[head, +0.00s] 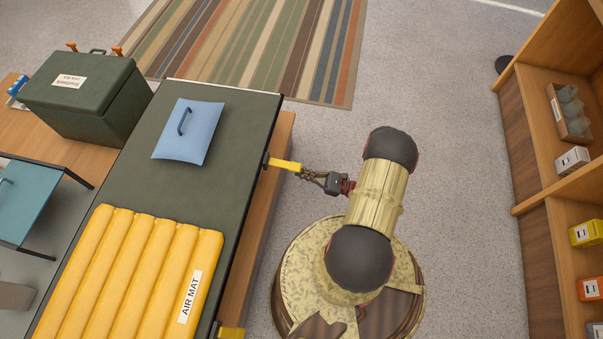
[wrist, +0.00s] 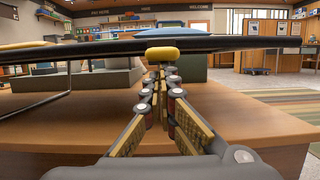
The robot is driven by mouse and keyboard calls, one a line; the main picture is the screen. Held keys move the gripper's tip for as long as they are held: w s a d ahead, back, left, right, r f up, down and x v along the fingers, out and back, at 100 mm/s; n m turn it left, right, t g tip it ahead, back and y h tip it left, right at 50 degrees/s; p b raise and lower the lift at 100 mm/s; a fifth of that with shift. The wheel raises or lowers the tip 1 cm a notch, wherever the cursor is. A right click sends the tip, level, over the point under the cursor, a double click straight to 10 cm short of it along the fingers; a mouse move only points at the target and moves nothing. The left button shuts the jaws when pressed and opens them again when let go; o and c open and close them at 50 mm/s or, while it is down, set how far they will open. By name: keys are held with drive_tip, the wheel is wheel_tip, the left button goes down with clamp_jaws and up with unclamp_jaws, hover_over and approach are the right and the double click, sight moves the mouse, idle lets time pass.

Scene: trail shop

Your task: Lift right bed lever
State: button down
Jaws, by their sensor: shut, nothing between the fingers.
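The bed (head: 250,130) is a dark green camp bed on a wooden platform. A yellow lever (head: 284,164) sticks out from its right edge, level with the blue pillow. A second yellow lever (head: 231,332) shows at the bottom of the head view, partly cut off. My gripper (head: 305,173) is shut and empty at the outer end of the upper lever. In the wrist view the lever's rounded yellow end (wrist: 161,54) is straight ahead, just above my gripper's fingertips (wrist: 159,76). I cannot tell whether they touch.
A yellow air mat (head: 140,275) and the blue pillow (head: 188,131) lie on the bed. A dark green box (head: 75,100) stands at the left. The wooden platform top (wrist: 180,115) is below my gripper. Wooden shelves (head: 535,170) stand at the right; open floor lies between.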

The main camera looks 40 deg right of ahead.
drive_tip(key=r+p, duration=0.1)
drive_tip(key=r+g+h+p, duration=0.1)
drive_tip(key=p, duration=0.1)
drive_tip(key=shift+s+d+g, duration=0.15)
drive_tip(key=shift+s+g, duration=0.05)
drive_tip(key=shift+g, duration=0.1)
drive_tip(key=s+d+f+b, duration=0.2)
drive_tip(key=s+d+f, duration=0.4)
drive_tip(key=s, duration=0.1)
drive_tip(key=shift+s+f+b, duration=0.3)
drive_tip(key=shift+s+f, duration=0.05)
drive_tip(key=shift+f, duration=0.05)
idle(0.4)
